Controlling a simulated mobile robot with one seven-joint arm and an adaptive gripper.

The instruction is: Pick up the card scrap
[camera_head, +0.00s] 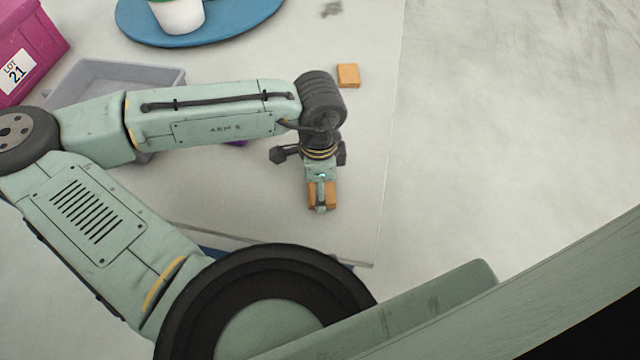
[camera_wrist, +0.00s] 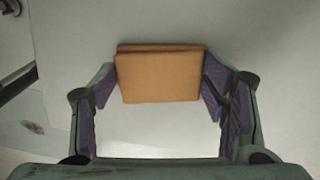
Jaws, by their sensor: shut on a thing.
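My gripper (camera_head: 321,203) is low over the light work surface, right of the middle of the table in the head view. It is shut on an orange-brown card scrap (camera_wrist: 160,78). In the wrist view the card scrap sits between the two purple-padded fingers, its flat face towards the camera and a second layer or edge showing along its top. In the head view, parts of the card scrap (camera_head: 331,194) show on both sides of the fingers. I cannot tell whether it still touches the surface.
A similar orange block (camera_head: 348,75) lies farther back. A grey tray (camera_head: 150,72) is partly behind my arm. A blue round plate (camera_head: 235,35) carries a white and green pot (camera_head: 178,15). A magenta bin (camera_head: 25,45) marked LOT 21 stands at the far left. The table's right is clear.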

